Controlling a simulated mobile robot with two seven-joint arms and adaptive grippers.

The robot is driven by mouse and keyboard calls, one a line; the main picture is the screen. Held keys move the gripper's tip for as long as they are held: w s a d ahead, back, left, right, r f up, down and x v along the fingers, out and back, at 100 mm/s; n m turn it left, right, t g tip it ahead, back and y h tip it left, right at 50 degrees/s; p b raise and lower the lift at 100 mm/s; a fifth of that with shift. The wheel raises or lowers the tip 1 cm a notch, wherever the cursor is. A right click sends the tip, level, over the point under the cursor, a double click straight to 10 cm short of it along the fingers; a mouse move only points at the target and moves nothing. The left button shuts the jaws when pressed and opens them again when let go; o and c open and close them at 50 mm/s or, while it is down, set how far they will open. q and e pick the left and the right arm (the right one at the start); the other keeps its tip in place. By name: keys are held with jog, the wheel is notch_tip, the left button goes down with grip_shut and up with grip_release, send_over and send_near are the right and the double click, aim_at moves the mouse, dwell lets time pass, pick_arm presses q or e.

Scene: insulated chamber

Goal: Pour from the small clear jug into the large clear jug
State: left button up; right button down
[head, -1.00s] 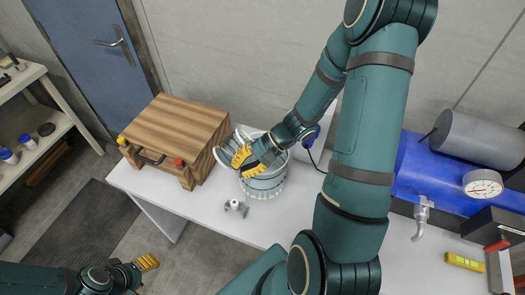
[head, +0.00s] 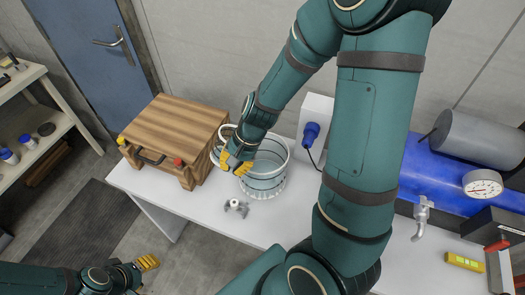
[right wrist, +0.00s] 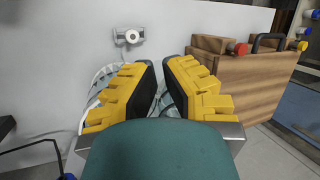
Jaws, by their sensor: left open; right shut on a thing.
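The large clear jug (head: 268,172) stands on the white table, its upper left side behind my right gripper. My right gripper (head: 236,164) is shut on the small clear jug (head: 220,153), held at the large jug's left side, near the wooden box. The gripper hides much of the small jug, so I cannot tell its exact tilt or contents. In the right wrist view the yellow fingers stand either side of a clear part, and clear rims (right wrist: 97,84) show at left. My left gripper (head: 148,262) is open and empty, low at left, away from the table.
A wooden box (head: 180,135) stands close left of the jugs. A small grey valve-like fitting (head: 236,207) lies in front of the large jug. A blue plug on a white panel (head: 311,130) is behind. A blue tank with a gauge (head: 483,185) fills the right.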

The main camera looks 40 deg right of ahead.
notch_tip(320, 180, down, 10)
jog(key=w+a+g+h, duration=0.1)
jog(key=a+h, duration=0.1)
jog(key=h, duration=0.2)
jog(key=shift+a+r+g+h, duration=0.2)
jog(key=shift+a+g+h, duration=0.2)
dwell(0.7)
